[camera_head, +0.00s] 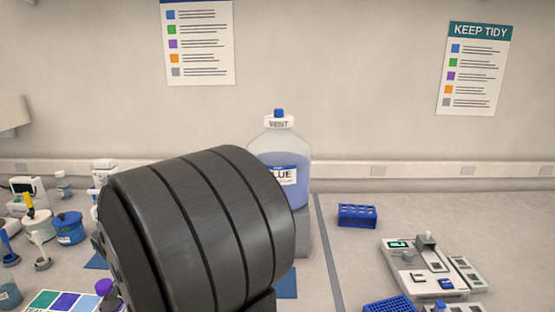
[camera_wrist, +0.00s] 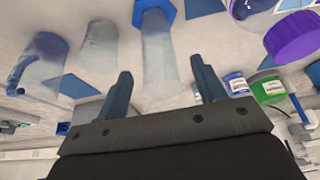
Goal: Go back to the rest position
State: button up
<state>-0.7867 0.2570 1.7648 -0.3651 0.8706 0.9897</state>
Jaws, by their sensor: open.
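My gripper (camera_wrist: 163,88) shows in the wrist view with its two blue-grey fingers apart and nothing between them. Behind the fingers stands a clear cylinder with a blue hexagonal base (camera_wrist: 154,12), which appears upside down in this tilted view. I cannot tell how far it is from the fingertips. In the head view a large dark grey part of my arm fills the lower middle and hides the gripper. A big bottle of blue liquid (camera_head: 293,180) with a white and blue cap stands just behind my arm, partly covered by it.
A blue rack (camera_head: 357,216) and a grey instrument (camera_head: 432,265) stand on the right, with another blue rack (camera_head: 389,305) in front. A blue-lidded jar (camera_head: 69,228) and several lab items crowd the left. A purple cap (camera_wrist: 292,37) and a green jar (camera_wrist: 269,90) show in the wrist view.

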jog(key=x, duration=0.3)
jog(key=shift+f, duration=0.25)
jog(key=shift+r, duration=1.95)
jog(key=shift+f, duration=0.1)
